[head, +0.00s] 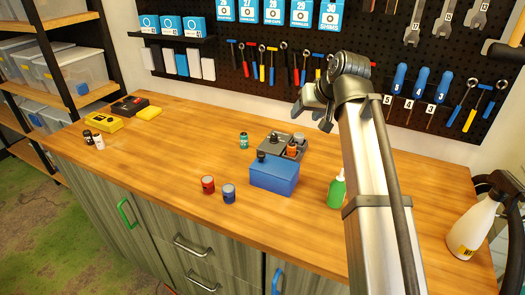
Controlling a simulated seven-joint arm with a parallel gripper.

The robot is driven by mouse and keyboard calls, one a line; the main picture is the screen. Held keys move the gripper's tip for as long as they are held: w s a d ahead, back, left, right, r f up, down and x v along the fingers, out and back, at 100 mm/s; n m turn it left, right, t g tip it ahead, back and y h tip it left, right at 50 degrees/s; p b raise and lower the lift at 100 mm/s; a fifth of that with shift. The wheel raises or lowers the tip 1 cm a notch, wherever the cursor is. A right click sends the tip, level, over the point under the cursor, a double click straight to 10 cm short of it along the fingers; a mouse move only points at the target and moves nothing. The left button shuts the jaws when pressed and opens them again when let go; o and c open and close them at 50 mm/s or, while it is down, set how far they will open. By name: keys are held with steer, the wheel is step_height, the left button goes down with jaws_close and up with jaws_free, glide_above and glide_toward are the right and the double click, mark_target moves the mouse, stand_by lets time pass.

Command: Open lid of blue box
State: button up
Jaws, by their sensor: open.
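The blue box (274,177) stands on the wooden worktop near its middle. Its blue top looks closed, and a small black knob (262,155) sits at its left end. My gripper (314,112) is raised behind and to the right of the box in the picture, well apart from it. It is open and I see nothing between its fingers. The finger tips are small and partly hidden by the wrist.
A grey tray (272,145) with small items, including an orange one (292,149), stands right behind the box. A green-capped jar (243,141), red can (208,185), blue can (229,193) and green bottle (337,191) stand nearby.

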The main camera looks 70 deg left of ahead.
mark_target(261, 154)
steer(key=s+n+h, duration=0.3)
steer(key=s, duration=0.8)
steer(key=shift+t, duration=0.3)
steer(key=x, duration=0.9)
steer(key=d+x, duration=0.1)
steer(key=x, duration=0.4)
steer(key=shift+f, duration=0.2)
jaws_close()
